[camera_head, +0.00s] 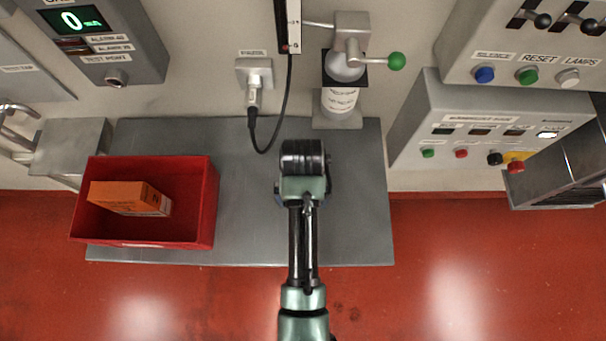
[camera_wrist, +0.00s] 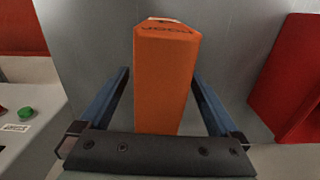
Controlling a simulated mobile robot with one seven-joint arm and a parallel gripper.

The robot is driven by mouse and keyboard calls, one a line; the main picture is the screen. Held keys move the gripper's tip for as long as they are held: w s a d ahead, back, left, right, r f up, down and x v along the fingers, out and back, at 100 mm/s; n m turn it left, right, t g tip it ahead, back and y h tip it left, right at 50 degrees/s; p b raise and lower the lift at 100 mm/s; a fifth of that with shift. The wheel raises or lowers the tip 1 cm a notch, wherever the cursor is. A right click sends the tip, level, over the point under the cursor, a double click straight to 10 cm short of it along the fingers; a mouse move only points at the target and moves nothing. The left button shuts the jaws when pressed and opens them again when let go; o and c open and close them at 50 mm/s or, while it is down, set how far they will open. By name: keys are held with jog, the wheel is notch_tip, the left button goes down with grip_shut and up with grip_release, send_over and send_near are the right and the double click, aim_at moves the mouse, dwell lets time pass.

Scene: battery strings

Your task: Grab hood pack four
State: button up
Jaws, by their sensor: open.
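In the wrist view an orange pack (camera_wrist: 164,95) stands between the two blue fingers of my gripper (camera_wrist: 160,73). Dark lettering on its top is upside down and looks like HOOD; I cannot read a number. The fingers are open, one on each side of the pack, with a visible gap on both sides. In the head view my gripper (camera_head: 304,160) is over the grey shelf (camera_head: 350,225), and the wrist hides the pack. Another orange pack (camera_head: 128,198) lies in the red bin; its label is too small to read.
The red bin (camera_head: 207,215) stands on the left of the shelf. Behind are a plug on a black cable (camera_head: 255,110) and a white cylinder with a green-knobbed lever (camera_head: 345,75). A button console (camera_head: 490,125) is at right. The shelf's right part is clear.

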jog(key=shift+w+f, duration=0.1)
jog(key=shift+f, duration=1.35)
grip_shut()
jog(key=shift+r, duration=0.1)
